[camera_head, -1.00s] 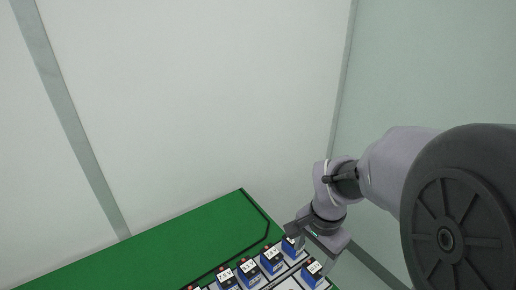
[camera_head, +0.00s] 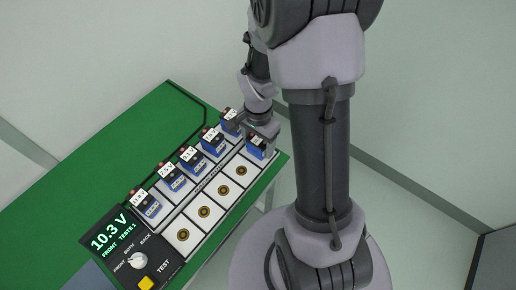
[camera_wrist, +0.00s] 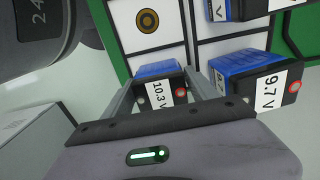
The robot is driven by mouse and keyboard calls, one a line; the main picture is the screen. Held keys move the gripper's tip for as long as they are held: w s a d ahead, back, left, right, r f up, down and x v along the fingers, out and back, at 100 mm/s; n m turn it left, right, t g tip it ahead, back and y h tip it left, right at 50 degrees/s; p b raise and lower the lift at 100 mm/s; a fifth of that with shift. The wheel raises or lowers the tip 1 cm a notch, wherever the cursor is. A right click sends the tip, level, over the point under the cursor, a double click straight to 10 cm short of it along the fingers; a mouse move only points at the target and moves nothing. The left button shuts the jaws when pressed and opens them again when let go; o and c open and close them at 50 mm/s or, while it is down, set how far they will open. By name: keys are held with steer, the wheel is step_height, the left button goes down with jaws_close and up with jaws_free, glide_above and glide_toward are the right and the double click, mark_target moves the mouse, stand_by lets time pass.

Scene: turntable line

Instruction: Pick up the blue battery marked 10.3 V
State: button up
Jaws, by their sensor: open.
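The blue battery marked 10.3 V (camera_wrist: 158,70) has a black end with a white label and a red terminal. It stands in the front row of the tester, at the far right end, in the head view (camera_head: 257,150). My gripper (camera_wrist: 160,84) is open, with one finger on each side of this battery in the wrist view. I cannot tell whether the fingers touch it. In the head view my gripper (camera_head: 263,130) is right at the battery, and partly hides it.
A blue battery marked 9.7 V (camera_wrist: 262,82) stands close on the right. Several labelled batteries line the back row, such as the nearest one (camera_head: 147,206). Round-marked front pads (camera_head: 204,212) are empty. The display (camera_head: 108,233) reads 10.3 V. The green table (camera_head: 75,190) is clear at left.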

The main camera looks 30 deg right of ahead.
steer(key=shift+f, duration=0.85)
steer(key=shift+r, duration=0.2)
jaws_close()
